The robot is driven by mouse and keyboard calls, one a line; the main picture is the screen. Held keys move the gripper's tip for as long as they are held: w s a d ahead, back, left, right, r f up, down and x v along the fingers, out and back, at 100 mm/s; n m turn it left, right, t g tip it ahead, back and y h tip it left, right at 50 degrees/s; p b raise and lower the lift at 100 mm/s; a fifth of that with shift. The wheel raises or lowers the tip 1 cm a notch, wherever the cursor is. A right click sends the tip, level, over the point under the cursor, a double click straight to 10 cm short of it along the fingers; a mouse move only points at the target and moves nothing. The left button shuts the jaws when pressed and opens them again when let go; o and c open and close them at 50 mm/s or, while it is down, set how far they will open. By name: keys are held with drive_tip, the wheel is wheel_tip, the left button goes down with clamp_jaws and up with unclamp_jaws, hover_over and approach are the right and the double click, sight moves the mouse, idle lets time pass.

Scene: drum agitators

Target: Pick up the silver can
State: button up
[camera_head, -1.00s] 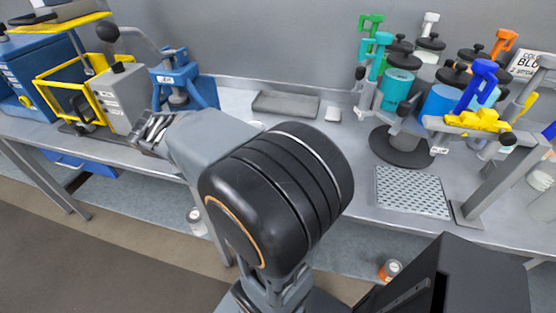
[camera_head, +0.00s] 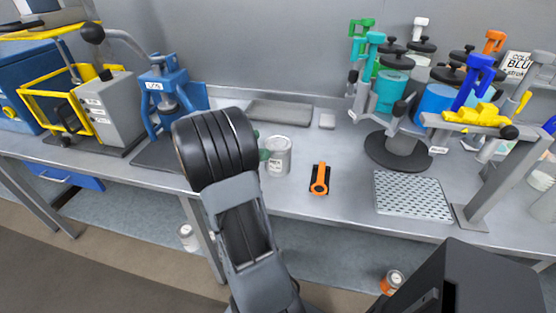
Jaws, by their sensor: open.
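A silver can (camera_head: 278,158) with a pale label stands upright on the grey bench, just right of my arm's black joint. Another pale silver can (camera_head: 187,237) stands lower down by the bench leg, below the bench top. My gripper is hidden behind my own arm, so I cannot see its fingers or how far it is from the can on the bench. A small green piece (camera_head: 264,155) shows at the can's left side; I cannot tell what it belongs to.
An orange-handled black tool (camera_head: 319,179) lies right of the can. A perforated plate (camera_head: 411,195) and a colourant dispenser carousel (camera_head: 397,148) are further right. A blue press (camera_head: 172,95) and yellow-framed shaker (camera_head: 60,95) stand left. An orange can (camera_head: 392,282) is below the bench.

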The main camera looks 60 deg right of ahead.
sight(273, 146)
drive_tip(key=shift+x, duration=3.05)
drive_tip(key=shift+a+f, duration=0.1)
drive_tip(key=c, duration=1.2)
